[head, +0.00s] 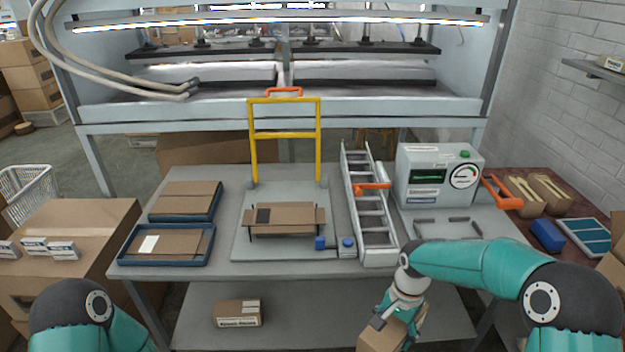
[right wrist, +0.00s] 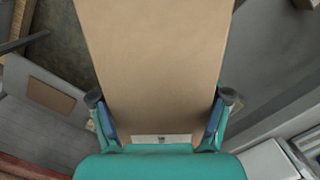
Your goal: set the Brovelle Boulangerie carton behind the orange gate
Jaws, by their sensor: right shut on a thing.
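My right gripper (head: 402,318) is at the lower right of the head view, low in front of the table's front edge. It is shut on a brown cardboard carton (head: 378,338), which is cut off by the bottom edge. In the right wrist view the carton (right wrist: 155,60) fills the middle between the two fingers (right wrist: 161,98). A small pale label shows near the palm, too small to read, so I cannot tell the carton's name. A yellow-orange gate (head: 285,134) with an orange handle stands upright at the back of the table. My left gripper is out of view.
Blue trays (head: 122,247) sit left, a roller rack (head: 373,215) and grey gauge box (head: 438,172) right. Another labelled carton (head: 237,313) rests on the lower shelf, with bare shelf around it.

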